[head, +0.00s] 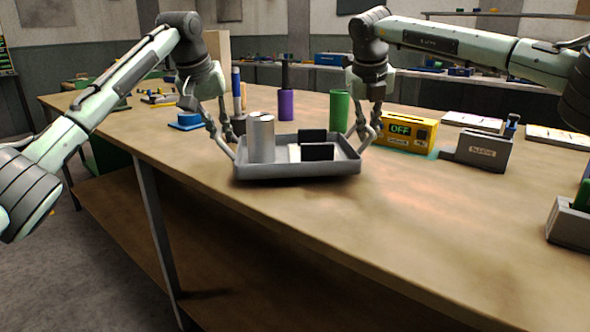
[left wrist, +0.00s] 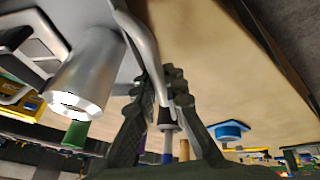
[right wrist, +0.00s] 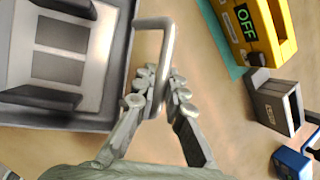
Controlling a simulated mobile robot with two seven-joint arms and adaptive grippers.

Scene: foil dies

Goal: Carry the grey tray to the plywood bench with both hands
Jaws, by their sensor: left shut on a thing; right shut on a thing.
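The grey tray (head: 300,170) is on or just above the plywood bench (head: 330,225), level, with a dark shadow under its front edge; I cannot tell if it touches. A silver cylinder (head: 261,138) stands in its left part. A pale block with black pieces (head: 318,152) sits in its right part. My left gripper (head: 233,150) is shut on the tray's left handle, which also shows in the left wrist view (left wrist: 150,60). My right gripper (head: 365,143) is shut on the right handle, seen between the fingers in the right wrist view (right wrist: 160,85).
Behind the tray stand a purple bottle (head: 286,104) and a green cylinder (head: 339,110). To the right are a yellow box reading OFF (head: 408,132), a grey box labelled SLEEVE (head: 484,149) and another grey holder (head: 570,222). A blue item (head: 186,121) lies at left. The bench front is clear.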

